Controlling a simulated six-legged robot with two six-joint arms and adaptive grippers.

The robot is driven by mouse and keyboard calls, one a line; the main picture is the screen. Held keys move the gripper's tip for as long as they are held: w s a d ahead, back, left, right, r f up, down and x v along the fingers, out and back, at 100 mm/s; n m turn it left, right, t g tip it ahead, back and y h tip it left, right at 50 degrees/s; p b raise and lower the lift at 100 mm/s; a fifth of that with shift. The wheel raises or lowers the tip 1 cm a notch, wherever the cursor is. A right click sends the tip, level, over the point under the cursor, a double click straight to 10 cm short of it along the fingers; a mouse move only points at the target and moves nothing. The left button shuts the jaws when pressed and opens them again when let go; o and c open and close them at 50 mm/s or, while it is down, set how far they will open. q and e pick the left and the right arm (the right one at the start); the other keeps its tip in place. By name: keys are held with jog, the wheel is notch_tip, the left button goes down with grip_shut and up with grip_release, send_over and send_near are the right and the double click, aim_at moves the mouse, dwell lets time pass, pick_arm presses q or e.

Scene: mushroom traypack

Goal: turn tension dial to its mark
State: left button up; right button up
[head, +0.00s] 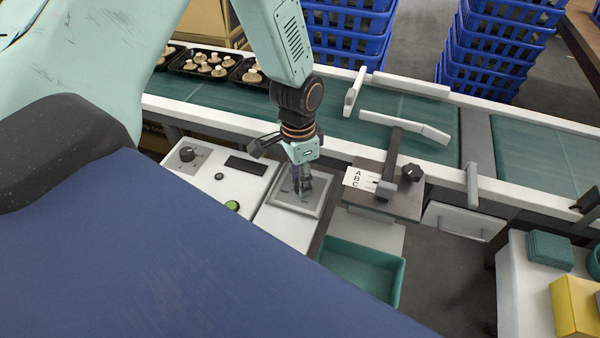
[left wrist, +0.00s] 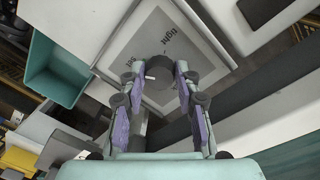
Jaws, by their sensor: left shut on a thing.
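The tension dial (left wrist: 153,64) is a dark round knob on a light grey square plate (left wrist: 196,50) in the left wrist view. The plate has printed words; one reads "tight", and another near the left fingertip reads roughly "set". A small white mark shows at the dial's near edge. My left gripper (left wrist: 156,76) points down with a finger on either side of the dial and is shut on it. In the head view my left gripper (head: 302,190) is over the plate (head: 285,201) and hides most of the dial. My right gripper is not in view.
A control panel with a black knob (head: 187,154) and a green button (head: 232,206) lies left of the plate. To the right are an ABC card (head: 358,179) and another black knob (head: 412,172). A teal bin (head: 362,268) sits below. The conveyor (head: 225,97) carries mushroom trays behind.

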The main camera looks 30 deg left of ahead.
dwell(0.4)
pick_arm(q)
jog(key=o, duration=1.1)
jog(key=shift+w, duration=0.1)
jog(key=shift+o, duration=0.2)
notch_tip(320, 180, up, 12)
jog(key=shift+a, duration=0.3)
jog(key=shift+w, duration=0.1)
